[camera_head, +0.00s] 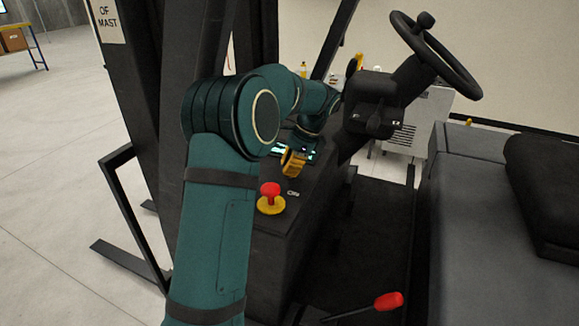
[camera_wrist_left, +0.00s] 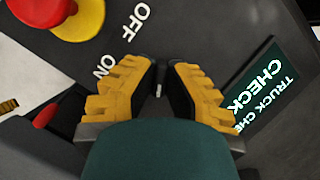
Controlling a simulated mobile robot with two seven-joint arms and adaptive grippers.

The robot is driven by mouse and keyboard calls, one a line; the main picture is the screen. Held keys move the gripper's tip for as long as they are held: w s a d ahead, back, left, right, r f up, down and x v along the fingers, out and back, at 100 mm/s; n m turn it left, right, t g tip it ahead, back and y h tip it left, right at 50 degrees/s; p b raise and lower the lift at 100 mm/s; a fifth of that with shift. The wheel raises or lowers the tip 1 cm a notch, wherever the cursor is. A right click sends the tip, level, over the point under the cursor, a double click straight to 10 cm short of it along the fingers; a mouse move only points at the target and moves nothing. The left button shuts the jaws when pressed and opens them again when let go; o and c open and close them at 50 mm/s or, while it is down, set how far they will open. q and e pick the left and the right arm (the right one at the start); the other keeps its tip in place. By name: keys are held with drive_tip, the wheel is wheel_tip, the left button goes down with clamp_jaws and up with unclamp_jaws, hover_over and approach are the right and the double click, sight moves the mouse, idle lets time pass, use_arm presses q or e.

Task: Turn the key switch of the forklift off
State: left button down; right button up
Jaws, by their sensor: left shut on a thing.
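The forklift's dark console (camera_head: 280,222) is at the centre of the head view. My left gripper (camera_head: 293,162) reaches down to it, and its yellow fingers also show in the left wrist view (camera_wrist_left: 160,88). The fingers are shut on the small key of the key switch (camera_wrist_left: 158,91), of which only a sliver shows between the tips. The head view hides the key behind the fingers. White "ON" (camera_wrist_left: 106,65) and "OFF" (camera_wrist_left: 137,17) labels are printed beside the fingers. I cannot tell which label the key points at. My right gripper is in neither view.
A red stop button (camera_head: 270,189) on a yellow base sits close in front of the gripper. A lit display (camera_wrist_left: 270,88) lies on its other side. The steering wheel (camera_head: 436,52) and column are above right. A red-knobbed lever (camera_head: 388,301) and the seat (camera_head: 490,200) are at right.

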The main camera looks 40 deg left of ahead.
use_arm(q)
drive_tip(key=shift+n+g+p, duration=0.3)
drive_tip(key=shift+n+p, duration=0.35)
drive_tip(key=shift+n, duration=0.05)
drive_tip(key=shift+n+h+p, duration=0.3)
drive_tip(key=shift+n+h, duration=0.2)
drive_tip(key=shift+n, duration=0.3)
drive_tip(key=n, duration=0.2)
drive_tip(key=n+h, duration=0.1)
drive_tip(key=n, duration=0.1)
drive_tip(key=shift+f+n+g+h, duration=0.1)
drive_tip(key=shift+n+g+h, duration=0.2)
drive_tip(key=shift+g, duration=0.1)
drive_tip(key=shift+n+h, duration=0.9)
drive_tip(key=shift+n, duration=1.2)
drive_tip(key=c, duration=1)
unclamp_jaws()
